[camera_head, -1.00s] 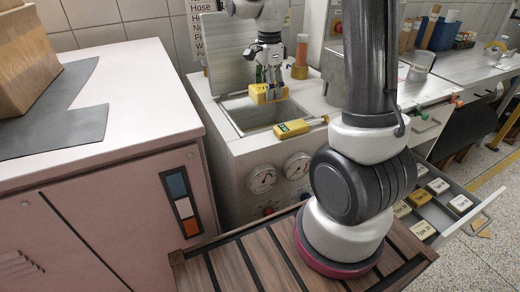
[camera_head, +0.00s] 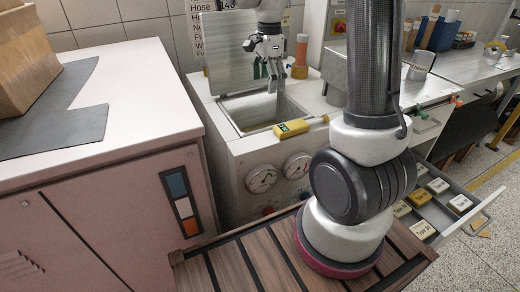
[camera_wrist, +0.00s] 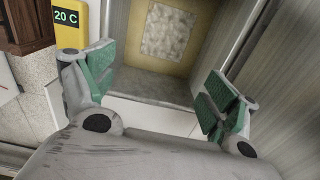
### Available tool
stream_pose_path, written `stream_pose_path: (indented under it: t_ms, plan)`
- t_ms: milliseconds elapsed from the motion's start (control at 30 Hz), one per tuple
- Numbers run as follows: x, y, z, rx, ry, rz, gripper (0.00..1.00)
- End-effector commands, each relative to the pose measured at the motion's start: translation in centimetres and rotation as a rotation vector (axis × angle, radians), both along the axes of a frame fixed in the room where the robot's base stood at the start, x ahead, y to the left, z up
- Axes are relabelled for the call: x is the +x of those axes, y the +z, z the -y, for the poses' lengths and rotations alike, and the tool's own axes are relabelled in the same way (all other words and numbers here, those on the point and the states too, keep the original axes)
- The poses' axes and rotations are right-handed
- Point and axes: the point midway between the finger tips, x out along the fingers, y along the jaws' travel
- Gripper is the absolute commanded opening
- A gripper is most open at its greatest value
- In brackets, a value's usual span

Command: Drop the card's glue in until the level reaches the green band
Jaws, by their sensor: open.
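My gripper (camera_head: 268,82) is open and empty over the square metal tank (camera_head: 238,113) in the worktop. In the wrist view its green-padded fingers (camera_wrist: 157,78) are spread apart above the tank opening. Inside the tank, a yellowish surface (camera_wrist: 136,22) surrounds a mottled pale grey patch (camera_wrist: 172,32); I cannot tell whether this is glue or the tank floor. The yellow glue block held earlier no longer shows in the head view. I cannot make out a green band. Labelled blocks, including a yellow one (camera_head: 420,197), lie in the open drawer (camera_head: 465,222).
A yellow handheld device (camera_head: 291,129) lies on the tank's front rim; its display reads 20 C in the wrist view (camera_wrist: 66,16). Gauges (camera_head: 262,178) are on the front panel. An orange cylinder (camera_head: 301,50) stands behind. A raised metal lid (camera_head: 228,55) backs the tank.

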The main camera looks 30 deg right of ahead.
Motion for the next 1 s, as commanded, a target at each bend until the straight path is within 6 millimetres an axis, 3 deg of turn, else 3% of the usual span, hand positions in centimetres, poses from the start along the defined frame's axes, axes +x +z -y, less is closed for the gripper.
stream_pose_path:
  t_ms: [200,400,600,1000]
  plan:
    - [0.1,5.2,0.0,0.0,0.0,0.006,0.87]
    - [0.1,8.5,0.0,0.0,0.0,0.004,0.87]
    - [0.0,9.6,0.0,0.0,0.0,0.002,0.87]
    - [0.0,9.5,0.0,0.0,0.018,0.001,0.87]
